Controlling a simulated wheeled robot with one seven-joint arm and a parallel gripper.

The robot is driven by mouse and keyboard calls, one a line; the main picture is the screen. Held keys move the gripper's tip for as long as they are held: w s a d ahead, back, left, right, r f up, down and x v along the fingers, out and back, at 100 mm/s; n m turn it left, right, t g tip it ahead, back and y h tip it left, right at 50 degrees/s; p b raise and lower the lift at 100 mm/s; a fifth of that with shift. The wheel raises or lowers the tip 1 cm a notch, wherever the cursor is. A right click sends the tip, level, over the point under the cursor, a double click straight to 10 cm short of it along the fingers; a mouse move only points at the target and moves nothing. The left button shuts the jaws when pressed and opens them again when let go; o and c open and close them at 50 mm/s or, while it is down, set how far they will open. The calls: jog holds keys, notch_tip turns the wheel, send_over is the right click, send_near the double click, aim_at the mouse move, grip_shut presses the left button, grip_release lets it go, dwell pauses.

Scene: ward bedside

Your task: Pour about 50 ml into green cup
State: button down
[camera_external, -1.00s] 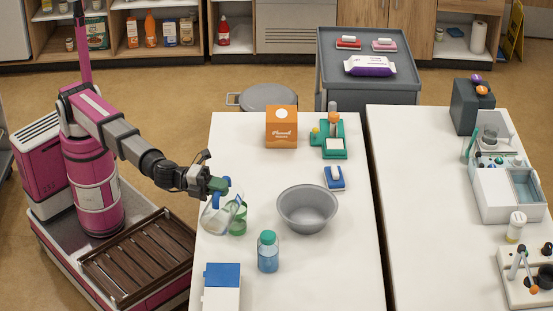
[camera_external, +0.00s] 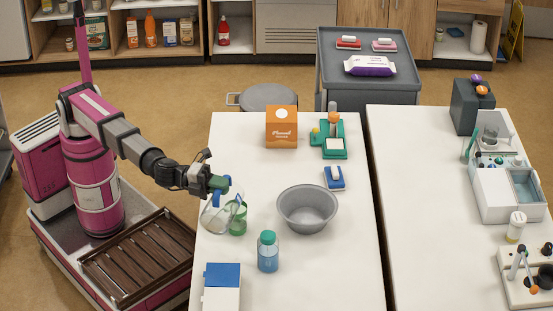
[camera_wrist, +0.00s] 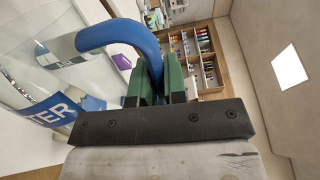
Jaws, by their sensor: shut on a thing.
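My gripper (camera_external: 217,184) is shut on the blue handle of a clear pitcher (camera_external: 213,217) at the left edge of the near table. In the wrist view the green fingers of my gripper (camera_wrist: 160,82) close around the blue handle (camera_wrist: 120,32). The pitcher's clear wall and a blue label (camera_wrist: 45,108) with part of a word show at the left there. The pitcher looks tilted toward the green cup (camera_external: 239,222), which stands right beside it and is partly overlapped by it. I cannot tell the liquid level in either one.
A grey bowl (camera_external: 307,210) stands right of the cup. A blue bottle with a green cap (camera_external: 268,252) stands in front. A blue-and-white box (camera_external: 221,287), an orange box (camera_external: 281,127) and a green tray (camera_external: 341,148) are also on the table (camera_external: 340,265).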

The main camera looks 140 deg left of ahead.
aim_at(212, 210)
jog(key=d+f+m, duration=0.1)
jog(key=w+d+m, duration=0.1)
jog(key=d, duration=0.1)
jog(key=w+d+f+m, duration=0.1)
jog(key=shift+w+d+f, duration=0.2)
jog(key=shift+d+f, duration=0.15)
jog(key=shift+d, duration=0.05)
jog(key=shift+s+a+f, duration=0.1)
jog(key=shift+a, duration=0.1)
jog(key=shift+w+d+f+m, duration=0.2)
jog(key=shift+d+f+m, duration=0.35)
jog(key=shift+m, duration=0.25)
jog(key=shift+a+f, duration=0.1)
dwell(0.7)
